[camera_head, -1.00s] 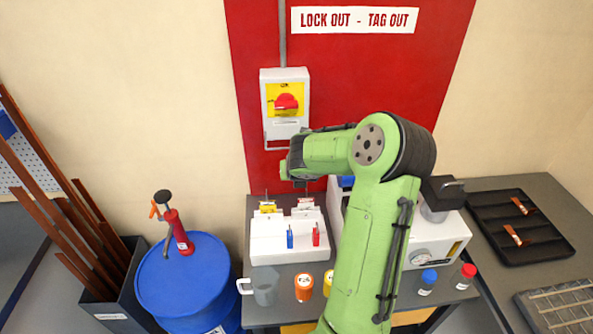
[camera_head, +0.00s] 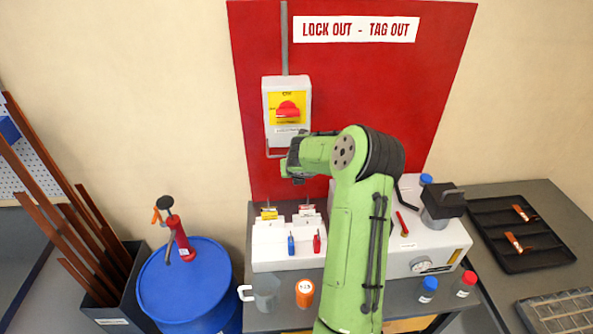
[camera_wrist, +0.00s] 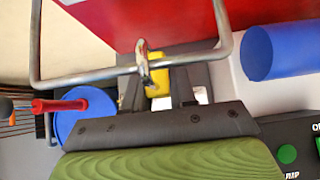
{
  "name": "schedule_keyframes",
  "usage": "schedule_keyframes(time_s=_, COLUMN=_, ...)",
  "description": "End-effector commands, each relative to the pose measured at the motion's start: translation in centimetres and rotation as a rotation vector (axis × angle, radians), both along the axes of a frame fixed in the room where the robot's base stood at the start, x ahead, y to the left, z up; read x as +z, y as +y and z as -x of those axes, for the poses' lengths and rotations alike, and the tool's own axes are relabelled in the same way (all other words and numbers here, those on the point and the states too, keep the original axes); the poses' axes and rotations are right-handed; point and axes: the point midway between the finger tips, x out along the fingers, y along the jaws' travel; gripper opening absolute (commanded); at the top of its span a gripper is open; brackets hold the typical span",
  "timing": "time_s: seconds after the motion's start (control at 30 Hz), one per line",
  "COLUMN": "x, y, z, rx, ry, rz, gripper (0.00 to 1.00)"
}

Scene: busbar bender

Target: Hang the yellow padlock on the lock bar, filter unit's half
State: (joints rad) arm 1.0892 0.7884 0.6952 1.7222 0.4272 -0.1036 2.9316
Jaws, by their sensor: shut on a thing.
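My gripper (camera_wrist: 158,88) is shut on the yellow padlock (camera_wrist: 158,86), between its dark fingers. The padlock's metal shackle (camera_wrist: 143,62) crosses the lock bar (camera_wrist: 90,78) a little right of the bar's middle in the wrist view. I cannot tell whether the shackle goes fully around the bar or is closed. In the head view, the lock bar (camera_head: 267,150) hangs below the switch box (camera_head: 287,110) with its red handle. My gripper (camera_head: 292,178) is just below the bar there, and my arm hides the bar's right part and the held padlock.
A white lock station (camera_head: 268,250) below holds blue and red padlocks and small yellow and red items. A white machine (camera_head: 440,250) with a gauge stands right of my arm. A blue drum (camera_head: 185,285) with a red pump stands left. A black tray (camera_head: 510,230) lies far right.

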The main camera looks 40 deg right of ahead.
Motion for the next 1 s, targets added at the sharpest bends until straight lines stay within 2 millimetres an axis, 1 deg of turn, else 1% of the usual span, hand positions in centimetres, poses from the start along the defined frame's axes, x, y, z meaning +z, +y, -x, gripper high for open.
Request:
schedule_keyframes(time_s=0.17, x=0.2, y=0.0, z=0.0, rx=0.0, ry=-0.002, rz=0.001, gripper=0.0)
schedule_keyframes(time_s=0.2, x=0.2, y=0.0, z=0.0, rx=0.0, ry=-0.002, rz=0.001, gripper=0.29)
schedule_keyframes(time_s=0.37, x=0.2, y=0.0, z=0.0, rx=0.0, ry=-0.001, rz=0.001, gripper=0.53)
schedule_keyframes(time_s=0.4, x=0.2, y=0.0, z=0.0, rx=0.0, ry=-0.001, rz=0.001, gripper=0.55)
schedule_keyframes(time_s=0.63, x=0.2, y=0.0, z=0.0, rx=0.0, ry=0.0, rz=0.0, gripper=0.55)
schedule_keyframes(time_s=0.7, x=0.5, y=0.2, z=0.2, rx=0.001, ry=-0.001, rz=0.002, gripper=0.55)
schedule_keyframes(time_s=0.77, x=1.1, y=0.5, z=0.7, rx=0.001, ry=-0.001, rz=0.004, gripper=0.55)
schedule_keyframes(time_s=1.0, x=5.2, y=3.2, z=4.0, rx=-0.003, ry=-0.003, rz=0.001, gripper=0.55)
